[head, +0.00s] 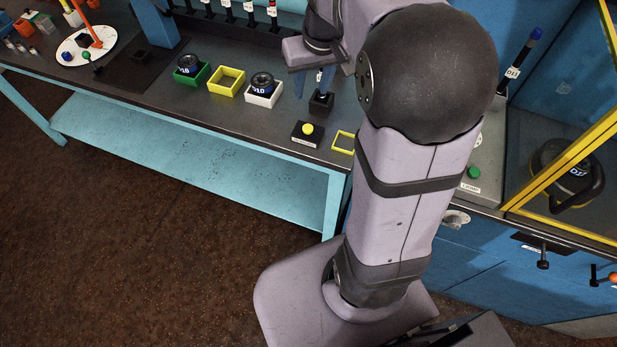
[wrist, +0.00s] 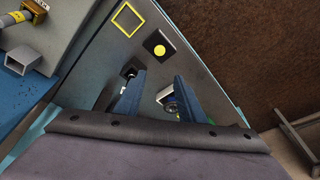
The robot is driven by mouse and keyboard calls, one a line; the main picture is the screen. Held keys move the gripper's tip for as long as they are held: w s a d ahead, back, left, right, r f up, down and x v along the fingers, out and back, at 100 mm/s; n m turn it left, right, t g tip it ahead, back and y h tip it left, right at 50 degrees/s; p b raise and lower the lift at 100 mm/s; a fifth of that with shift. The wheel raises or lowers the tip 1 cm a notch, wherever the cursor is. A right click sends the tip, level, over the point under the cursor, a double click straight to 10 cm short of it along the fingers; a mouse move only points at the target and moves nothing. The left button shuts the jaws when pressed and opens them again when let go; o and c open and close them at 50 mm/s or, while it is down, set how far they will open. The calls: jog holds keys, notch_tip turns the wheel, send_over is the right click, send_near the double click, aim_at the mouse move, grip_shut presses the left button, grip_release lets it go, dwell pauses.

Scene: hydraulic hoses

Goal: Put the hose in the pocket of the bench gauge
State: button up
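My gripper (head: 312,84) hangs over the bench with its two blue fingers apart; in the wrist view its fingers (wrist: 158,84) also stand apart, with nothing clearly held between them. A small black block (head: 321,103) sits on the bench just below the right finger. A thin piece with a pale band shows above it, probably a hose end; I cannot tell whether it stands in the block. In the wrist view a dark piece (wrist: 129,71) shows beside the left fingertip. Several labelled hoses (head: 250,10) stand in the rack at the back. I cannot tell which item is the bench gauge.
Dark coils sit in a green tray (head: 190,79) and a white tray (head: 264,100), with an empty yellow tray (head: 226,82) between. A yellow-button box (head: 307,134) is near the front edge. A D11 hose (head: 522,62) stands upright at right beside a yellow-framed cabinet (head: 575,150).

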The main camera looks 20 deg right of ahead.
jog(key=s+a+f+g, duration=0.1)
jog(key=s+a+f, duration=0.2)
jog(key=s, duration=0.3)
jog(key=s+a+f+g, duration=0.1)
jog(key=s+a+f, duration=0.2)
jog(key=s, duration=0.3)
jog(key=s+a+f+n+g, duration=0.1)
jog(key=s+a+f, duration=0.2)
jog(key=s, duration=0.3)
jog(key=shift+f, duration=0.9)
notch_tip(320, 180, down, 12)
jog(key=b, duration=1.2)
jog(key=shift+f, duration=0.15)
notch_tip(320, 180, down, 23)
jog(key=b, duration=2.3)
jog(key=shift+r, duration=0.2)
